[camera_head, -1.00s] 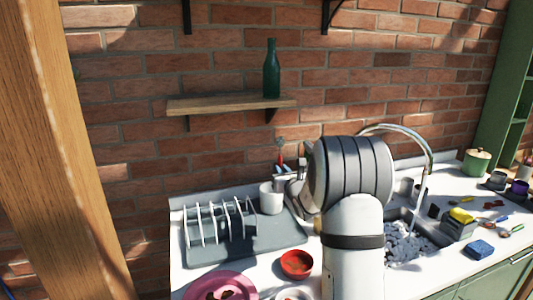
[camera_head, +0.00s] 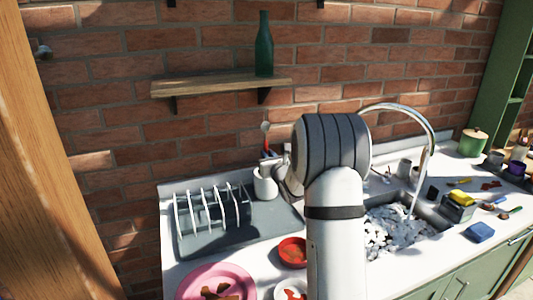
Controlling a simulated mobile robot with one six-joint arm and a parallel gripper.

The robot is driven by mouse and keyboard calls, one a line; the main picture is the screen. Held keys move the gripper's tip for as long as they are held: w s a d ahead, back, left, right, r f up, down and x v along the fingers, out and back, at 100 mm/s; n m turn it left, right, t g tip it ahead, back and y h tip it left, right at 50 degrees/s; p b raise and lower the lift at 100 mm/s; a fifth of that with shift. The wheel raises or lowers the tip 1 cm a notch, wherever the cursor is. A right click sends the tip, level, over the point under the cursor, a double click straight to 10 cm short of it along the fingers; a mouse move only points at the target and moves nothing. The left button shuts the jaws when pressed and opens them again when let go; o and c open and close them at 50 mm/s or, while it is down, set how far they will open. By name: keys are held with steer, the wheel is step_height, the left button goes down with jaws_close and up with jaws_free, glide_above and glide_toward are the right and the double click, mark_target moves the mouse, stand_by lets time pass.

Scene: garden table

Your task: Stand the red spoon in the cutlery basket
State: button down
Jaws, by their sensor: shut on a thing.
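The red spoon (camera_head: 266,143) is upright, with its pale bowl at the top and its red handle below. My gripper (camera_head: 269,156) shows small and partly hidden behind my own arm, and it is shut on the spoon's handle. The spoon's lower end is hard to make out. A pale, cup-like holder (camera_head: 265,186), possibly the cutlery basket, stands at the back edge of the drying area, just below the gripper in the picture. I cannot tell whether the spoon is over it or behind it.
A grey drainer with a white plate rack (camera_head: 210,208) is left of my arm. A red bowl (camera_head: 292,252) and pink plate (camera_head: 217,284) stand in front. The sink (camera_head: 395,232) with its tap is to the right. A shelf (camera_head: 220,86) holds a green bottle (camera_head: 264,45).

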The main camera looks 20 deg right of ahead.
mark_target(270, 184)
step_height(270, 184, down, 8)
steer(key=b, duration=0.6)
steer(key=shift+r, duration=0.15)
steer(key=shift+s+f+b, duration=0.15)
steer(key=shift+f+b, duration=0.45)
steer(key=shift+f, duration=0.1)
steer(key=shift+s+f+b, duration=0.15)
steer(key=shift+f+b, duration=0.45)
steer(key=shift+f, duration=0.05)
steer(key=c, duration=1.6)
jaws_free()
steer(key=shift+o, duration=1.3)
steer(key=shift+s, duration=0.3)
steer(key=s, duration=0.2)
steer(key=s+r, duration=0.1)
steer(key=s, duration=0.1)
steer(key=s+r+b, duration=0.1)
steer(key=s, duration=0.1)
steer(key=shift+s+r+t, duration=0.3)
steer(key=shift+s, duration=0.05)
steer(key=shift+r, duration=0.1)
